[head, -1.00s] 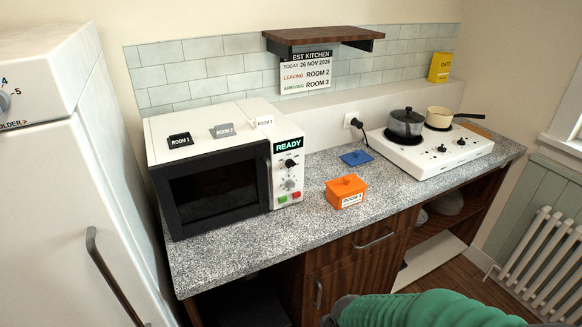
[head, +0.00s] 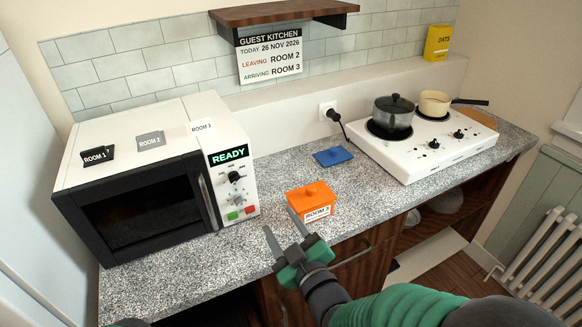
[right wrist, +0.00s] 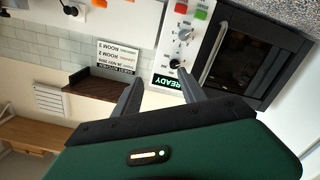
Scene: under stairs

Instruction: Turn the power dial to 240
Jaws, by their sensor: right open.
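The white microwave (head: 128,84) stands on the left of the counter, its display reading READY. Its control panel (head: 226,177) carries a black upper dial (head: 234,176) and a grey lower dial (head: 238,200) above green and red buttons. The dial markings are too small to read, so I cannot tell the setting. In the right wrist view the black dial (right wrist: 174,63) and the grey dial (right wrist: 185,34) lie beyond the fingers. My right gripper (head: 280,222) is open and empty, in front of the panel and apart from it; its fingers also show in the wrist view (right wrist: 161,76).
An orange lidded box (head: 311,198) stands close to my right gripper. A blue lid (head: 333,156) lies behind it. A hob (head: 425,142) with two pans is at the right. Room cards stand on the microwave. A wooden shelf (head: 280,14) is above the counter.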

